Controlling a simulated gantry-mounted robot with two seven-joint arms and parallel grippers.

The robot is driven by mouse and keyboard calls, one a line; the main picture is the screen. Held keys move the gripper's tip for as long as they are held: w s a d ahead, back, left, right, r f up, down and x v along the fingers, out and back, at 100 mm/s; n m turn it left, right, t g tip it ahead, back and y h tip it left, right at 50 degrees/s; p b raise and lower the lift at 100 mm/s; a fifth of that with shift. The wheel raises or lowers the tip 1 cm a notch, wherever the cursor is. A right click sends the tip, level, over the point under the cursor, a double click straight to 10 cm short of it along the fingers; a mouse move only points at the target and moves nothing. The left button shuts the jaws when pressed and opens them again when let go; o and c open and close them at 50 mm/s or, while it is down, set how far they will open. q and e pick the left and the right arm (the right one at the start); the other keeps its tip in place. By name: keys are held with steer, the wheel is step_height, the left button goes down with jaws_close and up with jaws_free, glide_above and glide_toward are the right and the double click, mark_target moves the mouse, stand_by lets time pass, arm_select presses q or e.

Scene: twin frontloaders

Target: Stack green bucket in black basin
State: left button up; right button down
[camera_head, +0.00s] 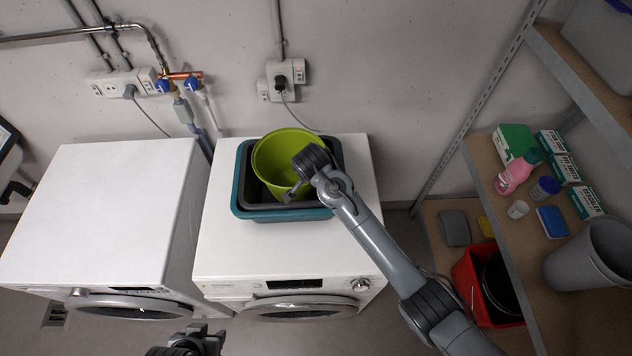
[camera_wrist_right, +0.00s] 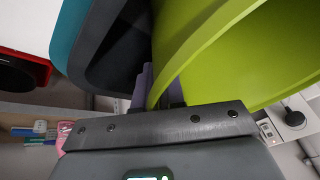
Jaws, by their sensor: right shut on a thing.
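The lime-green bucket (camera_head: 270,160) is over the black basin (camera_head: 246,184), with its lower part inside the basin's outline. I cannot tell whether it rests on the basin floor. The black basin sits in a teal basin (camera_head: 238,209) on the right washing machine. My right gripper (camera_head: 292,194) is shut on the bucket's near right rim. In the right wrist view the bucket's green wall (camera_wrist_right: 215,60) passes between the fingers (camera_wrist_right: 160,92), with the black basin (camera_wrist_right: 122,55) beside it. My left gripper (camera_head: 206,335) is at the bottom edge, away from everything; its jaw opening is unclear.
The left washing machine (camera_head: 98,205) has a clear top. A shelf unit (camera_head: 512,262) on the right holds bottles, boxes and a grey bin (camera_head: 590,258). A red container (camera_head: 468,281) is at the lower right. Pipes and sockets are on the back wall.

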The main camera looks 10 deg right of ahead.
step_height(320, 180, down, 4)
steer(key=shift+r+p, duration=0.25)
steer(key=shift+p, duration=0.05)
steer(key=shift+f, duration=0.3)
steer(key=c, duration=1.2)
jaws_free()
steer(key=shift+c, duration=0.2)
